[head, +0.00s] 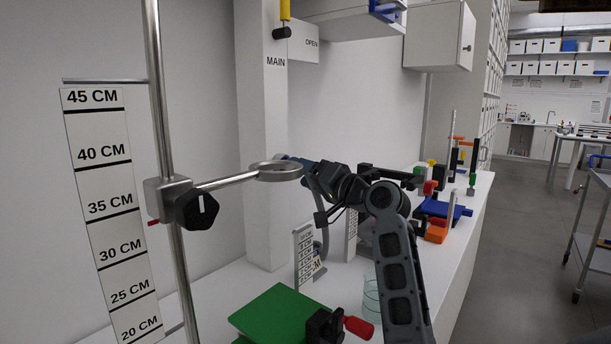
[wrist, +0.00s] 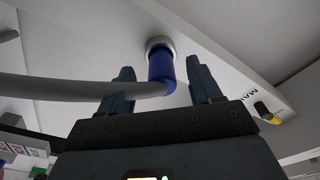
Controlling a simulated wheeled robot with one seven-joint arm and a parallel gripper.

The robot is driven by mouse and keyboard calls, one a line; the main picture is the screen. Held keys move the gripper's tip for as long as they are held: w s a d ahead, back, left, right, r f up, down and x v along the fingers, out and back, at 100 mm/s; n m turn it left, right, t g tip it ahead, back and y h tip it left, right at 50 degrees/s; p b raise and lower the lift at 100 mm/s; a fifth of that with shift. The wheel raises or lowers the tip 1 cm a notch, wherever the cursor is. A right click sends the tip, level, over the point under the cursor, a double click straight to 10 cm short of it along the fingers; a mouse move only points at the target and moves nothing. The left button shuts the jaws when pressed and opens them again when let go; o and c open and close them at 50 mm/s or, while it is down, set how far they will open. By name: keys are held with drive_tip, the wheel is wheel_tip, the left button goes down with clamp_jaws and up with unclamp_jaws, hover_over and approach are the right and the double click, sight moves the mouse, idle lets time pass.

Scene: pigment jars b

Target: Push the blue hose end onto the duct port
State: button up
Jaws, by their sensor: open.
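In the wrist view the blue hose end (wrist: 162,70) is a short blue sleeve. Its far end meets the pale ring of the duct port (wrist: 160,43) on a white surface, roughly in line with it; how deep it sits cannot be told. The grey hose (wrist: 90,90) runs from its near end to the left, across the left finger. My gripper (wrist: 160,64) is open, one finger on each side of the blue sleeve, with gaps showing. In the head view my gripper (head: 303,166) is by the white column, largely hidden behind the metal ring and arm; the port is not distinguishable there.
A stand with a metal ring (head: 275,171) and black knob (head: 198,209) is close in front. A green block (head: 282,315), a glass beaker (head: 371,297) and a red-handled clamp (head: 357,327) are below. Blue and orange items (head: 438,232) crowd the bench at right.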

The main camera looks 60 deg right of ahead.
drive_tip(key=b+v, duration=0.1)
drive_tip(key=v, duration=0.6)
drive_tip(key=shift+s+a, duration=0.2)
drive_tip(key=shift+s, duration=0.2)
drive_tip(key=shift+s, duration=0.1)
idle(0.3)
